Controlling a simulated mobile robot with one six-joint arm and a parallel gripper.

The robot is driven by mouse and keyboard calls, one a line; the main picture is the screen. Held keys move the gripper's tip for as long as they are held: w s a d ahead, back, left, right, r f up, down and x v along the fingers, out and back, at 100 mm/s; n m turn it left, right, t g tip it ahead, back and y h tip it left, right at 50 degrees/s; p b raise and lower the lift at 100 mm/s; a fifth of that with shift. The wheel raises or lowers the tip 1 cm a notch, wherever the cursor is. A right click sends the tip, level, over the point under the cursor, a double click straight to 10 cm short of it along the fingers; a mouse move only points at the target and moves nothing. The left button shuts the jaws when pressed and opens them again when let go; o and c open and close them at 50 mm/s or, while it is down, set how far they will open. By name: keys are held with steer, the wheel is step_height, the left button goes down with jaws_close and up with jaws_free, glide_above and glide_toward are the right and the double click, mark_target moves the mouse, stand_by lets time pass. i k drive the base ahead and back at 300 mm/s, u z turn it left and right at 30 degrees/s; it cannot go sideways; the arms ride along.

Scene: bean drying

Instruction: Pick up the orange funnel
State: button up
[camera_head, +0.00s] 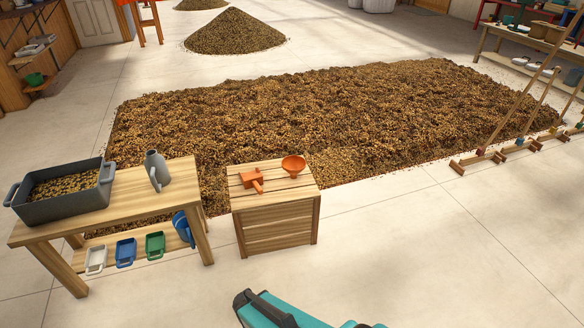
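The orange funnel (293,165) stands on top of a light wooden crate (275,226), near its back right part. Its wide round mouth faces up. An orange scoop-like tool (251,180) lies on the same crate top, left of the funnel and apart from it. A teal and black part of my own body shows at the bottom edge of the picture. My gripper cannot be made out in this view.
A wooden table (125,205) left of the crate bears a grey bin (62,199) of beans and a grey jug (157,170). Several coloured scoops sit on its lower shelf. A wide bed of beans (330,110) lies behind the crate. Floor in front and right is clear.

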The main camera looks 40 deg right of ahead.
mark_target(293, 165)
steer(key=z, duration=0.25)
steer(key=i, duration=1.5)
steer(key=u, duration=0.3)
